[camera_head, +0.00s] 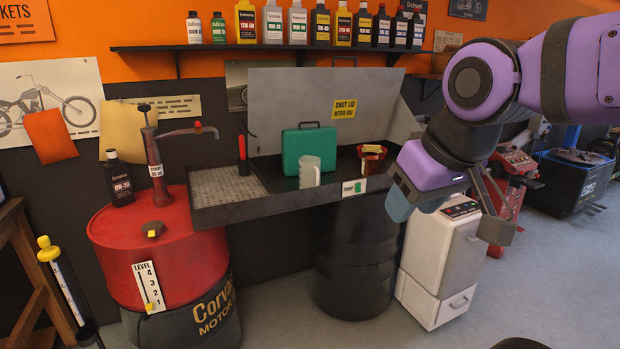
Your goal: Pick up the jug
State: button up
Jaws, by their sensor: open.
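A small pale jug (310,172) with a handle on its right side stands upright in the parts washer's sink (240,205), in front of a green case (309,150). My gripper (449,216) is at the right, in front of the white cabinet, with its fingers spread apart and nothing between them. It is to the right of the jug and well apart from it, and looks nearer to the camera. The jug is not hidden by the arm.
The raised lid (290,100) is behind. A red drum (165,255) with a pump and dark bottle (119,180) stands left. A bottle shelf (270,48) hangs above. Floor at lower right is mostly clear.

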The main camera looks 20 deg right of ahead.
aim_at(309, 167)
jog(key=i+l+z, duration=0.2)
jog(key=i, duration=0.6)
jog(key=i+j+z, duration=0.2)
jog(key=i, duration=0.6)
jog(key=i+z, duration=0.2)
jog(key=i, duration=0.6)
